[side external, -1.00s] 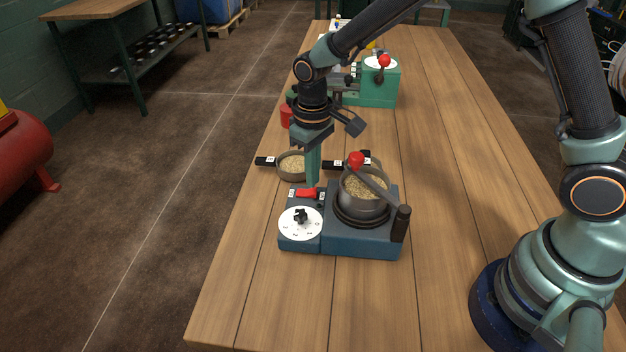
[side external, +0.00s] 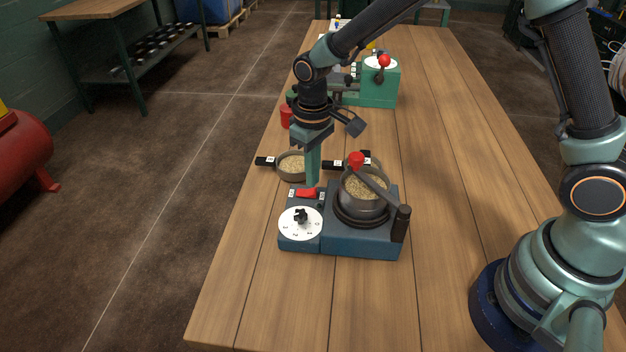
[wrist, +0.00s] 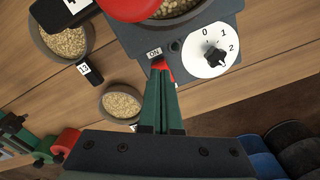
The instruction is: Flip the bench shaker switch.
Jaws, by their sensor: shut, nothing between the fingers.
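The bench shaker (side external: 362,242) is a blue-grey box on the wooden table, with a bowl of grain clamped on its right side. Its red switch (side external: 307,192) sits at the back left of the top, behind a white dial (side external: 301,223) with a black knob. My gripper (side external: 313,184) points down, shut and empty, with its fingertips at the red switch. In the wrist view the closed fingertips (wrist: 159,70) lie over the switch (wrist: 161,64), beside an "ON" label (wrist: 154,53). The fingers hide part of the switch, and I cannot tell its exact tilt.
Pans of grain (side external: 292,165) with black tags stand just behind the shaker. A red ball-topped lever (side external: 357,160) rises over the bowl, right of my gripper. A green machine (side external: 378,88) stands farther back. The table's front is clear.

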